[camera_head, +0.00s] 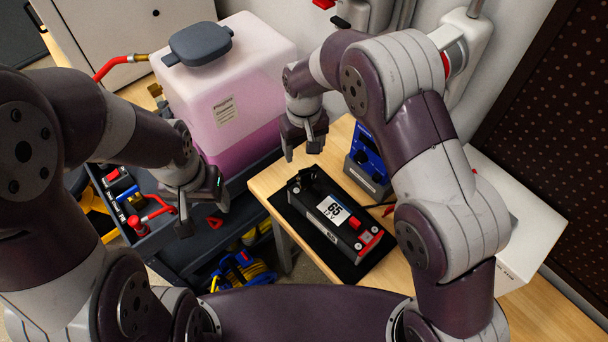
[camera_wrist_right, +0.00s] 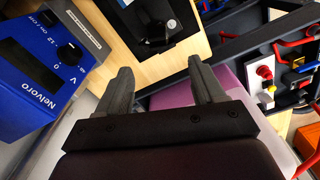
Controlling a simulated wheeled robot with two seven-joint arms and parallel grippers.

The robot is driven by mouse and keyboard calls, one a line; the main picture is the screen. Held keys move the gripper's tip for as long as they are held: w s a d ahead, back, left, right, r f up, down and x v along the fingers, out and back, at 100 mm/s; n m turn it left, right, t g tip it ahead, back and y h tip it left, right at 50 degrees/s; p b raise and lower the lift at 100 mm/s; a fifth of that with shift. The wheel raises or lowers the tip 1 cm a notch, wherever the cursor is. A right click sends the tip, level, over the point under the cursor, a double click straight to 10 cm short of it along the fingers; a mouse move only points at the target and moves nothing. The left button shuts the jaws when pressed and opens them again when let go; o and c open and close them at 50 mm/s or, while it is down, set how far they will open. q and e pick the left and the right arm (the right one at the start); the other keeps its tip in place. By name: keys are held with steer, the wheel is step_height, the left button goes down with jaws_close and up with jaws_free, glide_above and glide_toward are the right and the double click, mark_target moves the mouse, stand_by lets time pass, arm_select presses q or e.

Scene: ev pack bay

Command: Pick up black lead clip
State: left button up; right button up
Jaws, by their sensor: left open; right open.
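A dark battery module (camera_head: 322,218) with a "65" label lies on a black mat (camera_head: 348,268) on the wooden bench. A small black part (camera_head: 296,186) sits at its far left end; I cannot tell whether this is the black lead clip. A black end with a round knob also shows in the right wrist view (camera_wrist_right: 152,22). My right gripper (camera_head: 303,148) is open and empty, above and beyond that end; its open fingers show in the wrist view (camera_wrist_right: 160,76). My left gripper (camera_head: 203,212) is open and empty over the tool cart.
A blue meter (camera_head: 368,160) stands on the bench behind the module, close to my right forearm. A pink liquid tank (camera_head: 235,90) stands on the cart. A red terminal (camera_head: 368,240) is at the module's near end. A white box (camera_head: 515,210) is at right.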

mark_target(305, 172)
steer(key=shift+s+d+f+p, duration=0.2)
steer(key=shift+f+p, duration=0.1)
steer(key=shift+f, duration=0.2)
steer(key=shift+s+d+f+p, duration=0.1)
steer(key=shift+s+f+p, duration=0.15)
steer(key=shift+f, duration=0.2)
steer(key=f+p, duration=0.1)
steer(key=f, duration=0.2)
steer(key=f+p, duration=0.1)
steer(key=f, duration=0.2)
steer(key=f+p, duration=0.1)
steer(key=f, duration=0.2)
steer(key=shift+w+f+p, duration=0.3)
steer(key=shift+w+a+f, duration=0.1)
steer(key=shift+f, duration=0.1)
steer(key=c, duration=1.1)
